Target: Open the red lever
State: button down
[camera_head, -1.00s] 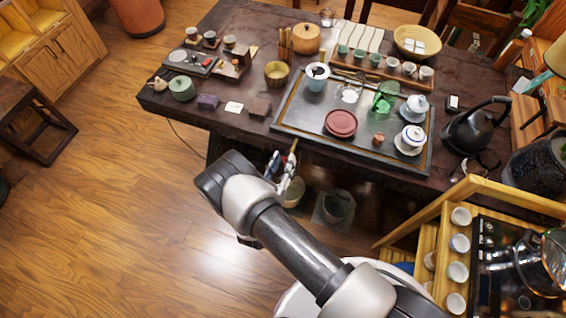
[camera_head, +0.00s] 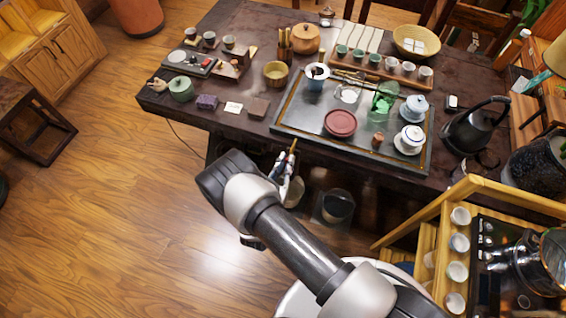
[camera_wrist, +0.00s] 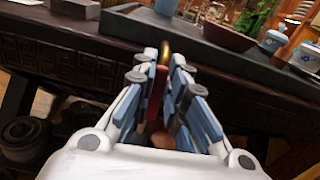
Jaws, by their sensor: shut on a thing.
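The red lever (camera_wrist: 155,92) shows as a narrow red strip between my fingers in the wrist view. A gold-coloured end (camera_wrist: 165,50) stands just beyond the fingertips. My gripper (camera_wrist: 165,66) is shut on the red lever, with its blue and white fingers on either side. In the head view my gripper (camera_head: 284,167) is low at the front edge of the dark tea table (camera_head: 222,122). A thin yellowish tip sticks up there beside the fingers. Most of the lever is hidden by the fingers.
The tea tray (camera_head: 300,130) carries a dark red round dish (camera_head: 340,123) and lidded white cups. A black kettle (camera_head: 474,130) stands at the table's right. A wooden shelf with cups (camera_head: 459,243) is at the lower right.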

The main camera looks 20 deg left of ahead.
jog(key=shift+d+m, duration=0.3)
jog(key=shift+m, duration=0.3)
jog(key=c, duration=1.6)
grip_release()
jog(key=s, duration=1.2)
jog(key=shift+a, duration=0.45)
